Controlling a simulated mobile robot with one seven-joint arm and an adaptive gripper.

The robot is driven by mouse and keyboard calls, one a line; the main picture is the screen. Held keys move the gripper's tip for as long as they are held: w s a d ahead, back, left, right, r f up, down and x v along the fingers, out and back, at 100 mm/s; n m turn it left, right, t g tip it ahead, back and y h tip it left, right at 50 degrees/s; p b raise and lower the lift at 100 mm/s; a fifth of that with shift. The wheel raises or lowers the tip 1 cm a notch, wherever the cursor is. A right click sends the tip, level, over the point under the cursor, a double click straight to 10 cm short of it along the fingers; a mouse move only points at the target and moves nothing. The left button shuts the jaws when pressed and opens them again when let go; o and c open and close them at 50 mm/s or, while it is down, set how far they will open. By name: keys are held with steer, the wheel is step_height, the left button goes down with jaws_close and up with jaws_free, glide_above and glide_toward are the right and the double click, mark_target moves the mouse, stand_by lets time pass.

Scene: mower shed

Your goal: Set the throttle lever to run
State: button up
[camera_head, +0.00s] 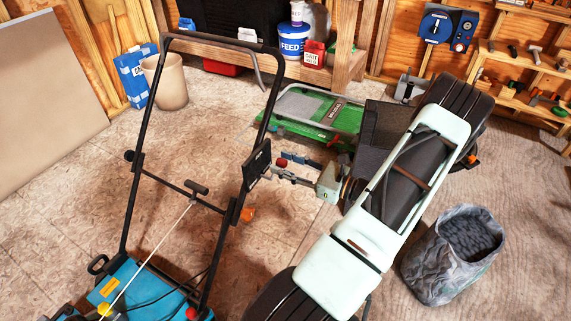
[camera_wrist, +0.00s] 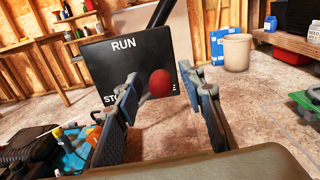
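The throttle lever's red knob (camera_wrist: 161,83) stands in front of a black panel (camera_wrist: 127,62) marked RUN at its top. A lower label is partly hidden by the knob and my gripper. The knob lies nearer the lower label in the wrist view; the lever's stem is hidden. In the head view, the knob (camera_head: 283,162) and panel (camera_head: 258,160) are at the right side of the mower's black handle (camera_head: 137,207). My gripper (camera_wrist: 158,76) is open, with a finger on either side of the knob and visible gaps. My gripper (camera_head: 287,170) also shows beside the panel in the head view.
The blue mower deck (camera_head: 150,287) is at lower left. A green machine (camera_head: 318,117) lies behind my arm. A beige bin (camera_head: 166,82) and a workbench (camera_head: 225,48) stand at the back. A grey sack (camera_head: 428,262) is at right. Floor left of the mower is clear.

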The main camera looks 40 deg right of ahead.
steer(key=shift+c, duration=0.4)
jaws_close()
steer(key=shift+s+a+r+n+b, duration=0.25)
steer(key=shift+a+n, duration=0.35)
steer(key=shift+n, duration=1.05)
steer(key=shift+s+a+r+n+b, duration=0.3)
steer(key=shift+a+n, duration=0.35)
steer(key=shift+n, duration=0.95)
steer(key=shift+s+a+r+n+b, duration=0.1)
steer(key=shift+a+r+n, duration=0.4)
steer(key=shift+n, duration=1.15)
steer(key=shift+a+f, duration=0.1)
steer(key=shift+f, duration=0.05)
